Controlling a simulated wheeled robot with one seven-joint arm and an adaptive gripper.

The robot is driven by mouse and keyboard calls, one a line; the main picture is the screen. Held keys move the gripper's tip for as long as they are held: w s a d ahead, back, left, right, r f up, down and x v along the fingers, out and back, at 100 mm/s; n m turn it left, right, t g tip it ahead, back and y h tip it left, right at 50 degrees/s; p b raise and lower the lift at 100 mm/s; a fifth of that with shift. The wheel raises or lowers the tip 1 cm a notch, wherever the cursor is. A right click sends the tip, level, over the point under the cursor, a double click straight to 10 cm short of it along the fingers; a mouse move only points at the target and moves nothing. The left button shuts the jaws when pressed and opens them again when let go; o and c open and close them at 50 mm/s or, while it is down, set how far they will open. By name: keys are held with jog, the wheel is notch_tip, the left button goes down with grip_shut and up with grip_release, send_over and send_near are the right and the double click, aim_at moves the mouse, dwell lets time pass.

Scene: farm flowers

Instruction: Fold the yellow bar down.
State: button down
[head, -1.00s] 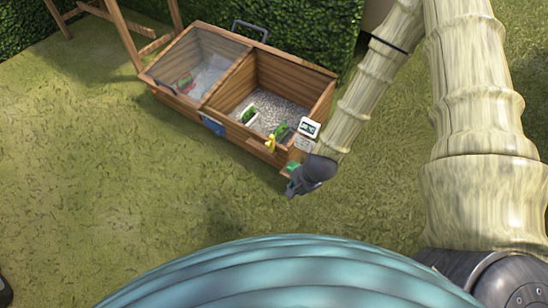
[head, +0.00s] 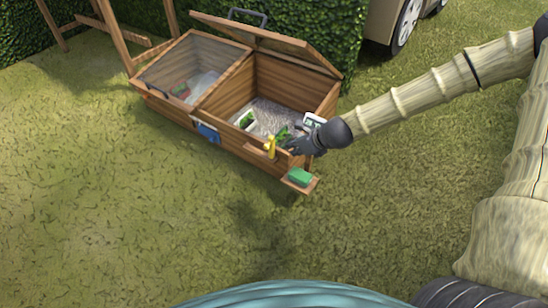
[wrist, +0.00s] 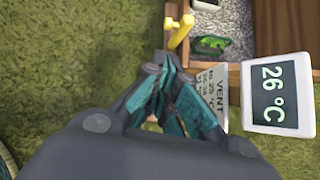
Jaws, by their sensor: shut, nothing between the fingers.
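The yellow bar (head: 271,148) sits on the front wall of the wooden cold frame and stands up from it in the head view. In the wrist view the yellow bar (wrist: 181,33) slants at the top, just beyond my fingertips. My gripper (head: 289,144) is shut and empty, just right of the bar at the front wall. In the wrist view my gripper (wrist: 163,66) points toward the bar. I cannot tell whether the fingertips touch it.
A display (wrist: 276,92) reading 26 °C and a VENT label (wrist: 216,97) are right of my fingers. A green block (head: 300,176) lies on a small front ledge. A raised lid (head: 275,40) stands behind the open compartment. A blue latch (head: 207,131) is farther left. Grass in front is clear.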

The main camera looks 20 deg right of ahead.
jog(key=shift+w+d+r, duration=0.1)
jog(key=shift+w, duration=0.05)
jog(key=w+r+b+x, duration=0.1)
jog(key=b+x, duration=0.6)
jog(key=x, duration=0.6)
jog(key=shift+w+a+f+b, duration=0.15)
jog(key=shift+a+f+b, duration=0.2)
jog(key=shift+b, duration=0.05)
jog(key=shift+w+r+p, duration=0.1)
jog(key=shift+r+p, duration=0.15)
jog(key=shift+p, duration=0.6)
jog(key=shift+w+a+f+p, duration=0.1)
jog(key=shift+p, duration=0.2)
